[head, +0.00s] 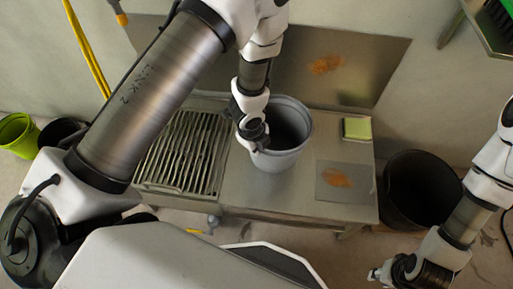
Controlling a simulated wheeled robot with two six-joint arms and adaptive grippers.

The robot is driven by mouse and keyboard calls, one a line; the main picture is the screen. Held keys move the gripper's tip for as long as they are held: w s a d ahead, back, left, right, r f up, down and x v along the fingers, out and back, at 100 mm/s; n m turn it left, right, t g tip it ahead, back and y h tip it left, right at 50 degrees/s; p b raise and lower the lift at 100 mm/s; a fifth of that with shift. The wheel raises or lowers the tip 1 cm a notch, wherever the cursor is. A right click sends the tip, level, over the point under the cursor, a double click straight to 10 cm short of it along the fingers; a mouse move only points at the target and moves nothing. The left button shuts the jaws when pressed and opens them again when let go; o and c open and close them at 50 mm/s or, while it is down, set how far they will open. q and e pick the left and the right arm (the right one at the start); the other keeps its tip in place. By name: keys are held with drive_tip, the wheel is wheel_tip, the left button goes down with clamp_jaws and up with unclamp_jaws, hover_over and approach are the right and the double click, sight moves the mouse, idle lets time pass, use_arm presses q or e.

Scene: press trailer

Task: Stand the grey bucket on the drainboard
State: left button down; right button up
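The grey bucket (292,148) is upright and open at the top, near the middle of the metal bench. The drainboard (178,160), a ribbed metal area, is to the left of the bucket. My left gripper (254,146) is at the left rim of the bucket, pointing down. Its fingers are partly hidden, so I cannot tell whether they are closed on the rim. I cannot tell whether the bucket's base touches the bench. My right gripper (384,275) is low at the right, in front of the bench, away from the bucket; its fingers are unclear.
A sponge (357,129) and a plate with an orange-brown mark (338,181) lie on the right of the bench. A large black bin (413,187) stands on the floor at the right. A green bucket (17,135) stands at the far left. My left arm covers part of the drainboard.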

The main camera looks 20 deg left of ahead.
use_arm(q)
drive_tip(key=shift+w, duration=0.1)
drive_tip(key=shift+f, duration=0.15)
drive_tip(key=c, duration=1.3)
unclamp_jaws()
wheel_tip(320, 180, up, 12)
drive_tip(key=s+p, duration=0.2)
drive_tip(key=p, duration=0.5)
drive_tip(key=s+a+f+n, duration=0.2)
drive_tip(key=s+f+n, duration=0.1)
drive_tip(key=s+n, duration=0.2)
drive_tip(key=s+a+f+n+g, duration=0.1)
drive_tip(key=s+f+n, duration=0.3)
drive_tip(key=n, duration=0.5)
drive_tip(key=s+a+f+n, duration=0.4)
drive_tip(key=s+n, duration=0.4)
drive_tip(key=shift+s+g+b, duration=0.1)
drive_tip(key=shift+g+b, duration=0.2)
